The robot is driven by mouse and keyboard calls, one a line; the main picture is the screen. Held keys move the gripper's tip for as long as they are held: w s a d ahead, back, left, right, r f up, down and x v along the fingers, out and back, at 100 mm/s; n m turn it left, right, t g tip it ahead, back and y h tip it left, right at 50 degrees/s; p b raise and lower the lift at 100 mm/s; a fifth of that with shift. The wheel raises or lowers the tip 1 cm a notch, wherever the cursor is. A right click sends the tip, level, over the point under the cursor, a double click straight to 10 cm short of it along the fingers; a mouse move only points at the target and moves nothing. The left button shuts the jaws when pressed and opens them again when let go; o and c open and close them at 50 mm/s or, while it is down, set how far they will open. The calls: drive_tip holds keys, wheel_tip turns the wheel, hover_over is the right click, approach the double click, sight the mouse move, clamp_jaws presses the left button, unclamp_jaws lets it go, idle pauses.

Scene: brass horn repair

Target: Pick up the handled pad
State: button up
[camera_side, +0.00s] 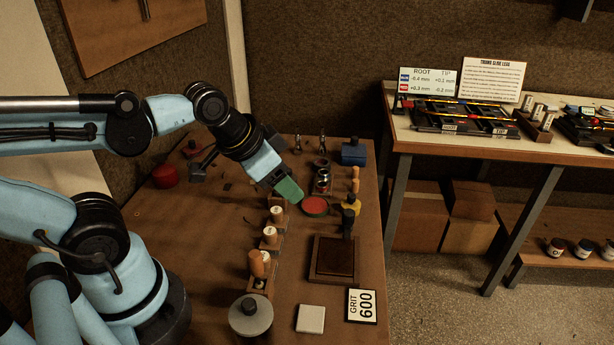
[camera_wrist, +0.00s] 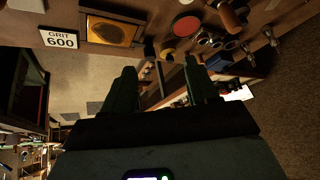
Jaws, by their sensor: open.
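My gripper (camera_side: 291,193) hangs above the wooden bench, its green fingers angled down to the right, near a round red pad or dish (camera_side: 315,206). In the wrist view, my gripper (camera_wrist: 160,66) has its two fingers spread, with nothing held between them. A wooden-handled piece (camera_side: 259,264) stands at the front end of a narrow wooden rack, well in front of my gripper. Several pale, capped pieces stand behind it in the rack. I cannot tell for certain which piece is the handled pad; any pad face under the wooden handle is hidden.
A framed brown tray (camera_side: 314,276), a "GRIT 600" card (camera_side: 361,306), a pale square block (camera_side: 310,319) and a lidded round jar (camera_side: 250,315) occupy the bench front. A blue box (camera_side: 353,152) and small jars stand behind. A red container (camera_side: 165,176) is at left.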

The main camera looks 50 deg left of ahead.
drive_tip(key=s+d+r+m+g, duration=0.1)
drive_tip(key=s+m+g, duration=0.25)
drive_tip(key=m, duration=0.75)
drive_tip(key=s+d+m+g, duration=0.2)
drive_tip(key=s+m+g, duration=0.15)
drive_tip(key=m, duration=0.75)
drive_tip(key=shift+a+f, duration=0.1)
drive_tip(key=shift+f, duration=3.15)
drive_tip(key=shift+w+f, duration=0.15)
drive_tip(key=shift+f, duration=2.45)
clamp_jaws()
